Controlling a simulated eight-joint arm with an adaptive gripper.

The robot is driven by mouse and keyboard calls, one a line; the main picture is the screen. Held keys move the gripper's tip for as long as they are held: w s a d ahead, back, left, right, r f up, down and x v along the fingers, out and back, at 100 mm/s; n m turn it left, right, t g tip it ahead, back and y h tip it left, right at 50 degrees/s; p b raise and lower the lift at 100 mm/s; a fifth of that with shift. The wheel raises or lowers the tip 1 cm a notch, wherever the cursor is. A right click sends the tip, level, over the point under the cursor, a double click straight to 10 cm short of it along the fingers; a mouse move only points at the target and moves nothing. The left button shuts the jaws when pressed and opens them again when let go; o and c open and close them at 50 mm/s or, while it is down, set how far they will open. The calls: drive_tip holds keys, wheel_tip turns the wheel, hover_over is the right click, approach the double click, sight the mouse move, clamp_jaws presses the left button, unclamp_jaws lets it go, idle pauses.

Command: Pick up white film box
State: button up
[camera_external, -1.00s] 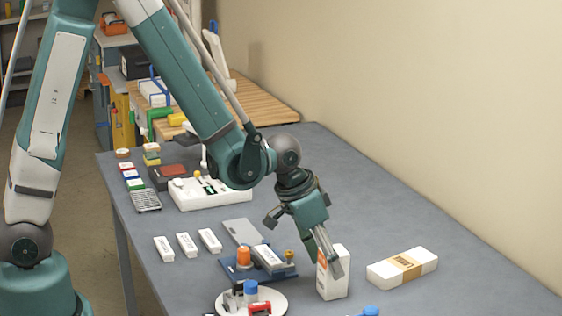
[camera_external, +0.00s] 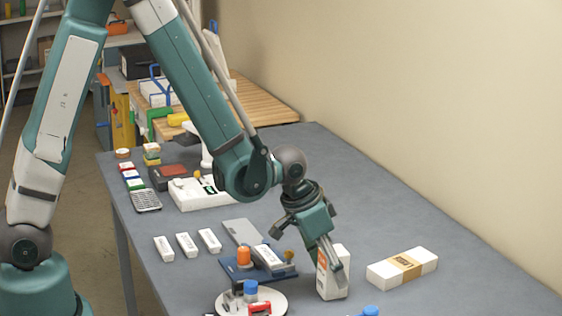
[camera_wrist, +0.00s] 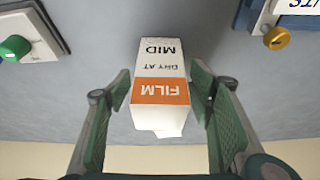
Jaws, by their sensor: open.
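The white film box (camera_external: 334,290) stands upright on the grey table in the external view. In the wrist view the film box (camera_wrist: 160,62) shows an orange band with "FILM" and the words "DRY AT" and "MID". My gripper (camera_external: 333,268) is low over the box, and its near finger covers part of the box. In the wrist view my open gripper (camera_wrist: 160,95) has one green finger pad on each side of the box. A gap shows on the left; on the right the pad is very close to the box, and I cannot tell if it touches.
A white block with a tan band (camera_external: 402,268) lies right of the box. A round white tray (camera_external: 277,302) with small items and a blue fixture (camera_external: 233,271) stand to the left. A blue cap (camera_external: 370,311) is at the front. Table behind the box is clear.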

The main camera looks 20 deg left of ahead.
drive_tip(key=shift+c, duration=0.6)
drive_tip(key=c, duration=1)
drive_tip(key=shift+r, duration=0.15)
drive_tip(key=shift+r+p, duration=0.5)
drive_tip(key=shift+r, duration=4.35)
